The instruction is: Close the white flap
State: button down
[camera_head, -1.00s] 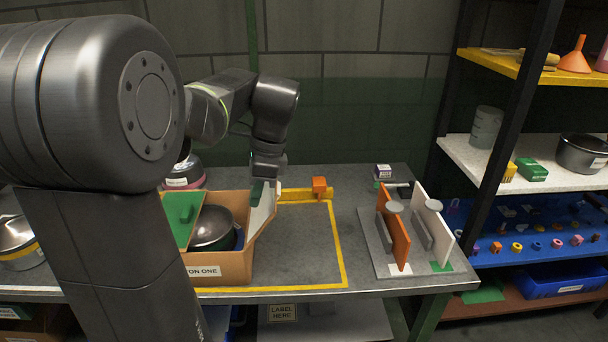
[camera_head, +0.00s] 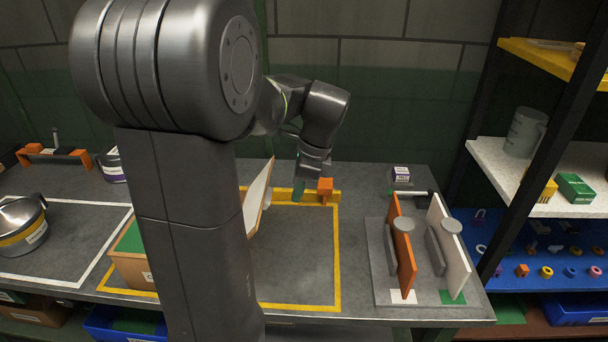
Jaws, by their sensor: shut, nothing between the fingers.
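The white flap (camera_head: 258,197) stands raised and tilted at the right side of the cardboard box (camera_head: 133,268). Its pale face is turned left and its brown edge shows on the right. My gripper (camera_head: 299,190) is shut and empty, pointing down just right of the flap's upper part, with a gap between them in the picture. A green flap (camera_head: 131,238) shows at the box's left side. My own arm column hides most of the box, its contents and the white flap's lower left.
An orange block (camera_head: 325,185) on a yellow bar stands close right of my gripper. Orange (camera_head: 402,250) and white (camera_head: 447,247) upright panels stand on a grey base farther right. The table inside the yellow outline (camera_head: 338,255) is clear right of the box.

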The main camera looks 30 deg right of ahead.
aim_at(256, 207)
jog(key=shift+w+a+f+p, duration=0.15)
jog(key=shift+w+a, duration=0.2)
jog(key=shift+a, duration=0.25)
jog(key=shift+w+a+f+p, duration=0.15)
jog(key=shift+w+a, duration=0.2)
jog(key=shift+a, duration=0.3)
jog(key=shift+w+a+f+p, duration=0.15)
jog(key=shift+w+a, duration=0.2)
jog(key=shift+a, duration=0.25)
jog(key=shift+r, duration=0.1)
